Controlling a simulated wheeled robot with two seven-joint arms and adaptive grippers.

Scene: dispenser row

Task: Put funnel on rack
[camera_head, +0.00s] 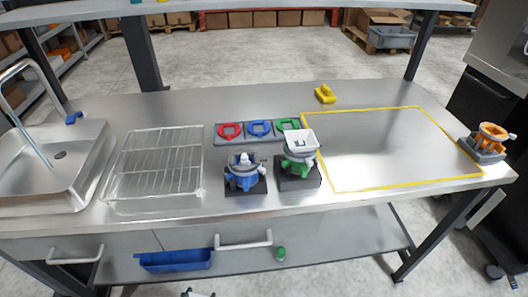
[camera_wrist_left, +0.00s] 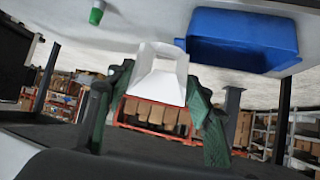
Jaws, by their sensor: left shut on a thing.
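A white funnel (camera_wrist_left: 160,85) with a square, box-like mouth is gripped between the green fingers of my left gripper (camera_wrist_left: 160,74) in the left wrist view. Only a small piece of that gripper (camera_head: 198,293) shows at the bottom edge of the head view, below the table front. The wire rack (camera_head: 157,165) lies empty on the steel table, right of the sink. Another white square hopper (camera_head: 301,141) sits on top of the green dispenser (camera_head: 299,167). My right gripper is in neither view.
A blue dispenser (camera_head: 245,174) stands between rack and green dispenser. Behind them a grey tray (camera_head: 245,139) holds coloured rings. An orange dispenser (camera_head: 488,141) is at the far right. A yellow-outlined area is clear. A blue bin (camera_head: 175,260) and green bottle (camera_head: 281,253) sit on the lower shelf.

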